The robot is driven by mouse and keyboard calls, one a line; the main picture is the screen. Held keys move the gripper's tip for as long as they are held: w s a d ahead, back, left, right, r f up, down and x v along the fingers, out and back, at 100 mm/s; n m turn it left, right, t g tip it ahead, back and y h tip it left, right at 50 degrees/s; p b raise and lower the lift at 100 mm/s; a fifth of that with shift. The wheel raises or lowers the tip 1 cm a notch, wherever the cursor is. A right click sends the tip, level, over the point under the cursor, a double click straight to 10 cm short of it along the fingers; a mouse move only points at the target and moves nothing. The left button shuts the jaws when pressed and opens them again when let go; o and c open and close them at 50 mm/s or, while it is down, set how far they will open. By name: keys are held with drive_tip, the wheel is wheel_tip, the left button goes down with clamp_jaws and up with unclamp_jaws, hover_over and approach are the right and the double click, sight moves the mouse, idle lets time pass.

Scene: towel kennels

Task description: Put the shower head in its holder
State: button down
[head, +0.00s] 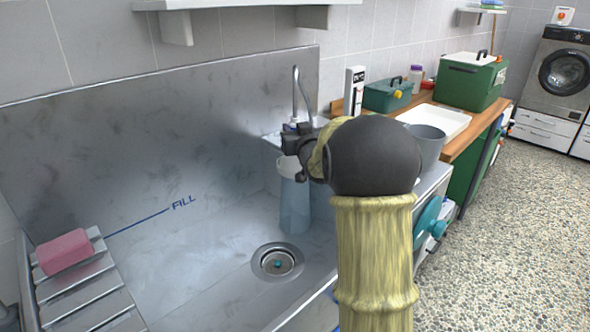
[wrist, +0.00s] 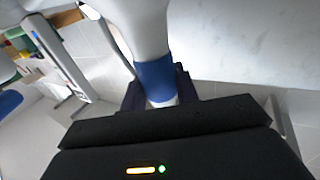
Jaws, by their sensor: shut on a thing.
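My gripper (head: 293,143) is over the far end of the steel sink. In the wrist view its dark fingers (wrist: 158,92) are shut on a white handle with a blue band, which I take for the shower head (wrist: 155,75). The white body widens beyond the band towards the top of the wrist view. In the head view my arm and gripper hide most of it; only a bit of blue and white shows by the fingers. A curved metal tube (head: 297,90) rises just behind my gripper. I cannot clearly make out the holder.
A pink sponge (head: 64,250) lies on the left rack. A grey cup (head: 427,143), white tray (head: 446,122) and green boxes crowd the right. A shelf (head: 235,4) overhangs the back.

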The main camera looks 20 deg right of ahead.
drive_tip(key=shift+r, duration=0.1)
drive_tip(key=c, duration=1)
unclamp_jaws()
drive_tip(key=shift+o, duration=0.2)
drive_tip(key=shift+s, duration=0.1)
drive_tip(key=s+a, duration=0.1)
drive_tip(key=s, duration=1.6)
drive_tip(key=shift+a, duration=0.2)
drive_tip(key=shift+s, duration=0.1)
